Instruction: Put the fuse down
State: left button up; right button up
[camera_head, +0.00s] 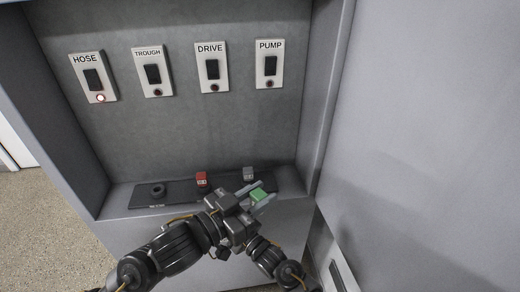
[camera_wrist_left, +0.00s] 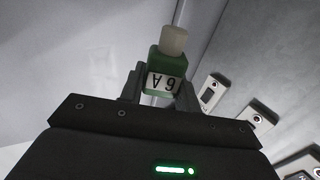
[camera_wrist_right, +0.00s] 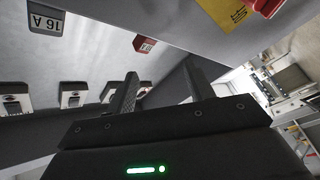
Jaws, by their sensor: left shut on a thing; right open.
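My left gripper (camera_head: 256,195) is shut on a green fuse (camera_head: 258,194) in front of the ledge at the cabinet's lower right. The left wrist view shows this fuse (camera_wrist_left: 166,68) between the fingers, with a "6 A" label and a pale end pointing away from the gripper. My right gripper (camera_wrist_right: 158,74) is open and empty. In the head view the two arms overlap, so its fingers are hard to make out. A red fuse (camera_head: 201,180) and a grey fuse (camera_head: 248,174) stand on the dark strip (camera_head: 180,194) along the ledge.
Switches labelled HOSE (camera_head: 93,78), TROUGH (camera_head: 152,73), DRIVE (camera_head: 212,68) and PUMP (camera_head: 269,65) line the back wall; the HOSE lamp glows. A dark ring (camera_head: 157,190) sits at the strip's left. A tall grey panel (camera_head: 430,130) stands close on the right.

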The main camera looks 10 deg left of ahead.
jog(key=w+a+r+g+h, duration=0.25)
jog(key=w+a+r, duration=0.2)
jog(key=r, duration=0.35)
jog(key=w+a+r+g+h, duration=0.25)
jog(key=w+a+r, duration=0.2)
jog(key=r, duration=0.35)
jog(key=s+a+r+n+g, duration=0.2)
jog(key=s+a+r+n, duration=0.1)
jog(key=s+r+n, duration=0.4)
jog(key=s+a+r+n+g, duration=0.25)
jog(key=s+r+n, duration=0.25)
jog(key=r+n, duration=0.25)
notch_tip(320, 180, up, 5)
jog(key=n+g+h, duration=0.1)
jog(key=n+h, duration=0.9)
jog(key=h, duration=0.2)
send_over(259, 194)
notch_tip(259, 194, down, 12)
jog(key=shift+r, duration=0.1)
jog(key=shift+c, duration=0.3)
